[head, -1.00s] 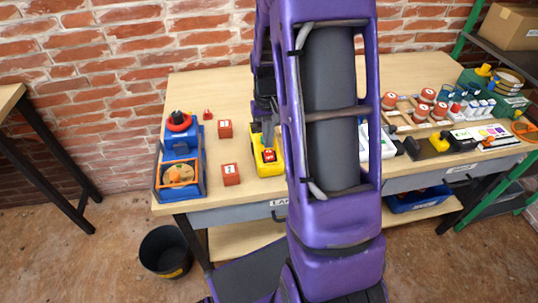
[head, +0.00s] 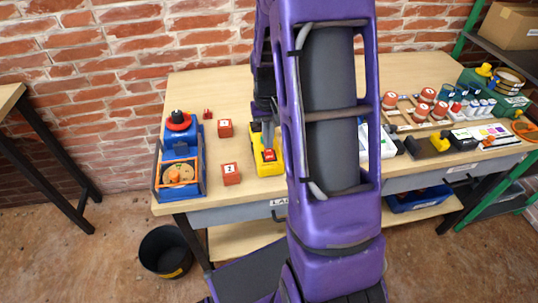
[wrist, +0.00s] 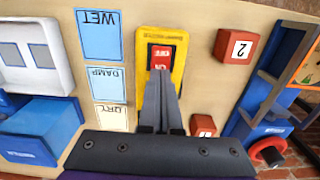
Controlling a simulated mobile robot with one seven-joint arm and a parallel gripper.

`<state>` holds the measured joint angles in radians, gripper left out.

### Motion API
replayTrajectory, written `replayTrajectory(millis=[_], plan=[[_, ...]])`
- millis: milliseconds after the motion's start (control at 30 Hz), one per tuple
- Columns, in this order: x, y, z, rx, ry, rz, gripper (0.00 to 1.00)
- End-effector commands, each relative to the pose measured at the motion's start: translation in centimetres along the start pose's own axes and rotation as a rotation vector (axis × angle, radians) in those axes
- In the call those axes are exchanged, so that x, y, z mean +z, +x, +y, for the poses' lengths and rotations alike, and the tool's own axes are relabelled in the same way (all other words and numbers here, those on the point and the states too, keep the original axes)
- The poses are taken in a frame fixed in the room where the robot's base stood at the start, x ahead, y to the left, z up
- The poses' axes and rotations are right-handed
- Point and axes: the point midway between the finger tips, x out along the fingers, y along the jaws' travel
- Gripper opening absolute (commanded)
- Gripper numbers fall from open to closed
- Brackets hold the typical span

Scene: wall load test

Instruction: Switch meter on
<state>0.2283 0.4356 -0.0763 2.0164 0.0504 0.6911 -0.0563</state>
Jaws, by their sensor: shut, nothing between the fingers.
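The meter (head: 262,163) is a yellow unit with a red rocker switch (head: 269,155), lying on the wooden bench. In the wrist view the meter (wrist: 178,68) is straight ahead, and its switch (wrist: 160,57) carries ON and OFF labels. My gripper (wrist: 161,76) is shut and empty, with its fingertips at the ON end of the switch. I cannot tell whether they touch it. In the head view my gripper (head: 268,146) is over the meter, and my arm hides part of the meter's right side.
Red numbered blocks (head: 225,129) (head: 231,173) and a blue machine (head: 182,160) stand left of the meter. WET, DAMP and DRY cards (wrist: 97,35) lie beside it in the wrist view. Jars (head: 389,100) and tools crowd the bench's right side.

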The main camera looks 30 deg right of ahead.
Motion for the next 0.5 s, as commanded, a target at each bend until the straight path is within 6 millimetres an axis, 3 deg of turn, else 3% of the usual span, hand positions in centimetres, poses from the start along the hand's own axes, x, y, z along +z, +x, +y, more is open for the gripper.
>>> replayTrajectory(millis=[500], plan=[[0.01, 0.86, 0.00, 0.000, 0.000, 0.000, 0.00]])
